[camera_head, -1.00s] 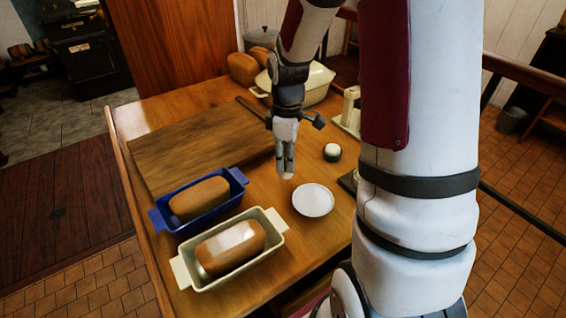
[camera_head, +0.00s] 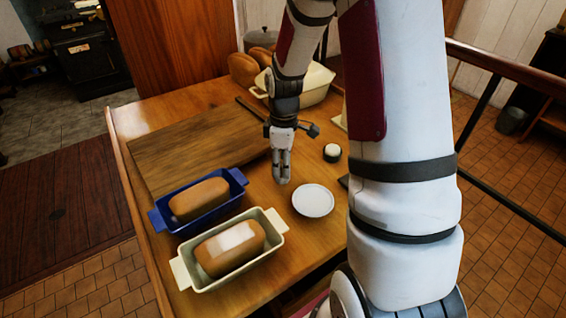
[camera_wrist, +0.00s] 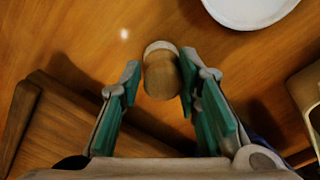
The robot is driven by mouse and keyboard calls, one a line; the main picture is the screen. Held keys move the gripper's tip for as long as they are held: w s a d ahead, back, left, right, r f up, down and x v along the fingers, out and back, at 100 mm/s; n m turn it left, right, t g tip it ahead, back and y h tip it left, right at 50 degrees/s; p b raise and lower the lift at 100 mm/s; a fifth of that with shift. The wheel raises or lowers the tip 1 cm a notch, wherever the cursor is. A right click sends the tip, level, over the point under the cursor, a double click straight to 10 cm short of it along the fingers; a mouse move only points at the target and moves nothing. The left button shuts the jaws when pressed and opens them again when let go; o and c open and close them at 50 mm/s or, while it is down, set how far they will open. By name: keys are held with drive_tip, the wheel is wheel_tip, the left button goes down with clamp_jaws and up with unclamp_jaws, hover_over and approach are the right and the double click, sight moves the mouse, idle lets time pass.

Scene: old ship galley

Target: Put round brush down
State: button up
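The round brush (camera_wrist: 160,78) shows in the wrist view with a brown wooden knob and a pale rim at its far side. My gripper (camera_wrist: 161,66) has its green-padded fingertips on both sides of the knob, seemingly touching it. In the head view my gripper (camera_head: 282,181) points down low over the wooden table (camera_head: 262,195), left of a white plate (camera_head: 313,201). The brush is hard to make out there. Whether its underside touches the table is unclear.
A blue loaf pan (camera_head: 160,222) and a cream loaf pan (camera_head: 181,272), each with bread, stand at the near left. A cutting board (camera_head: 185,150) lies behind them. A small white-topped dark item (camera_head: 332,153) stands right of my gripper. A cream dish (camera_head: 318,82) is behind.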

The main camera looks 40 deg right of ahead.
drive_tip(key=shift+o, duration=0.2)
wheel_tip(320, 180, up, 12)
drive_tip(key=s+a+r+m+t+h, duration=0.15)
drive_tip(key=s+a+r+m, duration=0.25)
drive_tip(key=s+a+r, duration=0.5)
drive_tip(key=s+a+r+m+t, duration=0.1)
drive_tip(key=s+a+m, duration=0.1)
drive_tip(key=s, duration=0.4)
drive_tip(key=s+a+r+m+t+y, duration=0.1)
drive_tip(key=s+a+r+m, duration=0.1)
drive_tip(key=s, duration=0.4)
drive_tip(key=shift+s+a+m+t, duration=0.25)
drive_tip(key=shift+a+m+t, duration=0.1)
drive_tip(key=shift+m, duration=0.25)
